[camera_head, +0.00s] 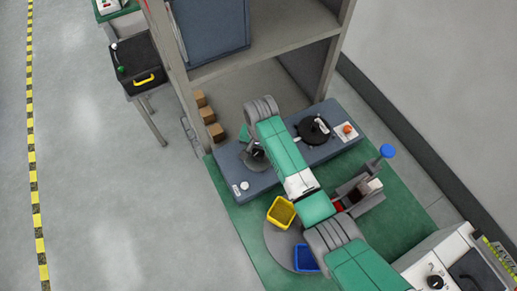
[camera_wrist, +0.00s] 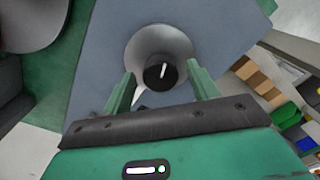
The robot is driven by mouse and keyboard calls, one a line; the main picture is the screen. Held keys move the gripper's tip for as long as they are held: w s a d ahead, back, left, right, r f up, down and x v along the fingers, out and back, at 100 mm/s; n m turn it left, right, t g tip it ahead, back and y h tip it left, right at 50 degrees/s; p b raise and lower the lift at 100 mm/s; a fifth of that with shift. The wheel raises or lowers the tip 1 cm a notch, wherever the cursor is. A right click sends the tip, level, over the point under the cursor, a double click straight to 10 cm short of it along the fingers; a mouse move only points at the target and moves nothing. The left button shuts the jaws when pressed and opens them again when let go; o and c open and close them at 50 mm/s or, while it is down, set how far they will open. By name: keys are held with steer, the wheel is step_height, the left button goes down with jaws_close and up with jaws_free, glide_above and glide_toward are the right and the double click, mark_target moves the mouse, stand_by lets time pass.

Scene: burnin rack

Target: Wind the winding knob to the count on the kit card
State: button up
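In the wrist view a black knob (camera_wrist: 158,75) with a white line on its top stands on a round grey dial (camera_wrist: 148,40). The two green fingers of my gripper (camera_wrist: 160,68) are open, one on each side of the knob, with gaps showing. A white pointer tip (camera_wrist: 139,97) shows beside the left finger. In the head view my gripper (camera_head: 250,140) is over the left part of the blue-grey bench unit (camera_head: 262,182), and the dark knob (camera_head: 257,154) is partly hidden under it. I cannot make out a kit card or any count.
A black disc with a white pointer (camera_head: 313,129) and an orange button (camera_head: 347,129) are at the unit's right end. Yellow (camera_head: 281,212) and blue (camera_head: 305,258) bins and a blue-topped lever (camera_head: 387,151) stand nearer. Rack shelves (camera_head: 265,60) rise behind.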

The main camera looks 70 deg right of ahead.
steer(key=c, duration=0.9)
steer(key=shift+c, duration=0.2)
steer(key=shift+r, duration=0.1)
steer(key=n+p, duration=0.2)
steer(key=n, duration=0.1)
steer(key=n+p, duration=0.2)
steer(key=n, duration=0.2)
steer(key=shift+n, duration=0.3)
steer(key=o, duration=1)
